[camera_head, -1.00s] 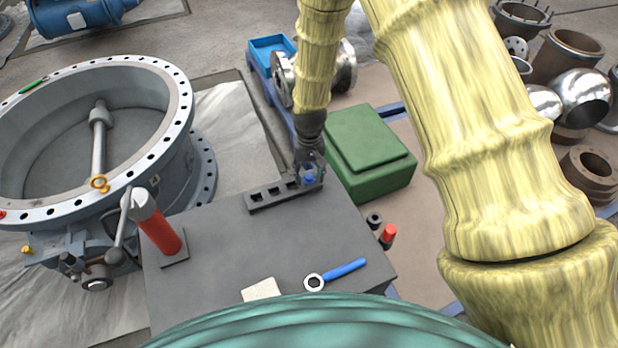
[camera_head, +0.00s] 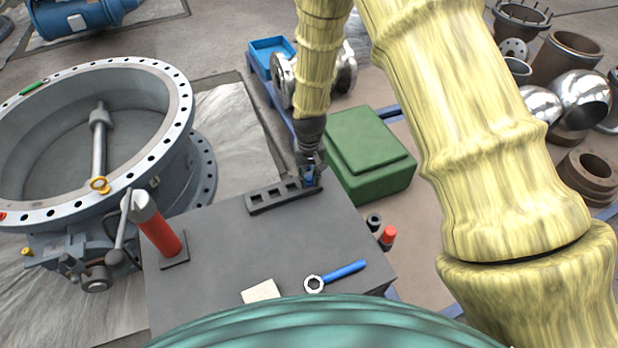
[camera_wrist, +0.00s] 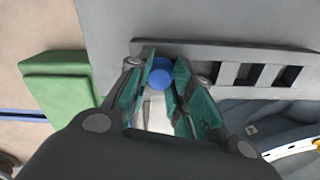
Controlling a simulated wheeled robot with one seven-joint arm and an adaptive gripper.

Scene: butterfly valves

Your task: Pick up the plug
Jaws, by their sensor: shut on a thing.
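The plug, a piece with a round blue top (camera_wrist: 160,74), sits between the fingers of my gripper (camera_wrist: 163,88) in the wrist view. My gripper is shut on it, with a teal finger on each side. In the head view my gripper (camera_head: 309,178) points down at the right end of a dark rack (camera_head: 262,203), and a little blue of the plug (camera_head: 308,173) shows between the fingers. The rack has several square holes; its empty ones also show in the wrist view (camera_wrist: 205,50). The plug's lower part is hidden, so I cannot tell if it is still in the rack.
The rack stands on a grey table (camera_head: 230,260). A red-handled tool (camera_head: 160,232), a blue wrench (camera_head: 342,272) and a pale block (camera_head: 262,291) are also there. A green box (camera_head: 370,155) stands right beyond the table edge. A large valve (camera_head: 95,130) is left.

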